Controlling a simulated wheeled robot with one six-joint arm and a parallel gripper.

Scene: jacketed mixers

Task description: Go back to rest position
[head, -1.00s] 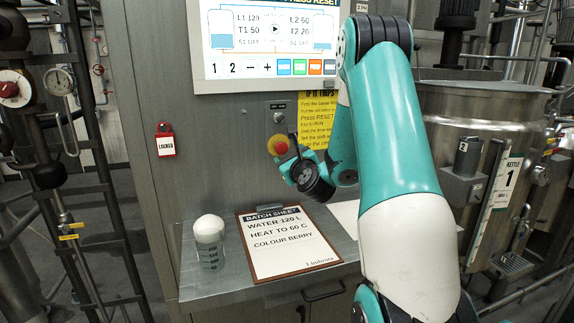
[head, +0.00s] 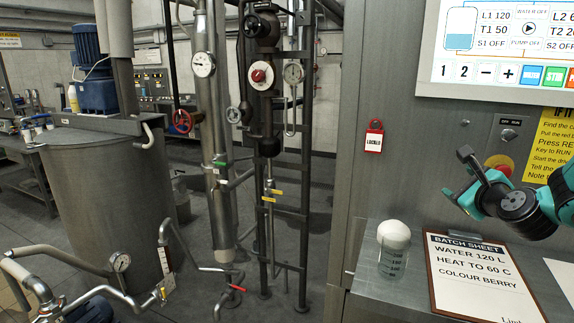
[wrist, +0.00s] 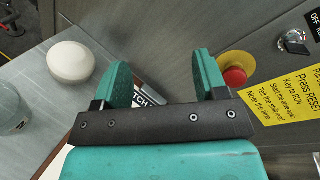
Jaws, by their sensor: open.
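My gripper (wrist: 163,80) is open and empty in the wrist view, its two teal fingers apart above the steel shelf, with part of the batch sheet seen between them. In the head view, my gripper (head: 463,176) is at the right, in front of the cabinet face. It is above the batch sheet (head: 480,285) and close to the red button (head: 499,165), which it partly hides. The red button also shows just right of the right finger in the wrist view (wrist: 235,77); I cannot tell whether they touch.
The control screen (head: 510,45) is above. A red locked tag (head: 374,137) hangs on the cabinet.

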